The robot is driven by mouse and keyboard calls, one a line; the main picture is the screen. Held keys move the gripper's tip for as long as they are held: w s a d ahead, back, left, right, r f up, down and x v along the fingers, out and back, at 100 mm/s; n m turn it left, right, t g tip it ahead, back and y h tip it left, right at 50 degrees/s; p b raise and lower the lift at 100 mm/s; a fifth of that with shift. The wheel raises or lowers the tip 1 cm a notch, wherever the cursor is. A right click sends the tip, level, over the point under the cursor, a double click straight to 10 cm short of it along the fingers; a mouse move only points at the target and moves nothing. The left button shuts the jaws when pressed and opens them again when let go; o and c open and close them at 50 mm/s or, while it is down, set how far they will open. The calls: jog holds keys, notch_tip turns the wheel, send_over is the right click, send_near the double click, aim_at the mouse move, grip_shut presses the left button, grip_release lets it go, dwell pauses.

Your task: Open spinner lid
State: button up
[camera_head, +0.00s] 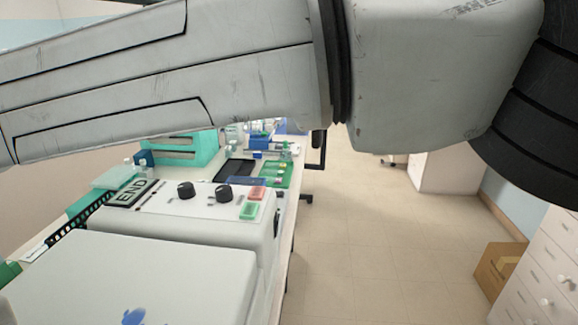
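The spinner, a white benchtop machine (190,225), stands at the lower left of the view. Its flat pale lid (130,280) fills the lower left corner and appears shut, lying level. A blue mark shows near the lid's front edge. Behind the lid, the control panel carries two black knobs, a red button (256,193), a green button (249,211) and a dark display reading "END" (132,192). My arm crosses the top of the view, above the bench. My gripper is outside the frame.
Behind the spinner, the bench holds a teal rack (185,150), a green tray (277,174), a black pad (238,168) and small bottles. Open floor (365,235) lies to the right. A cardboard box (497,265) and white drawers (545,270) stand at the far right.

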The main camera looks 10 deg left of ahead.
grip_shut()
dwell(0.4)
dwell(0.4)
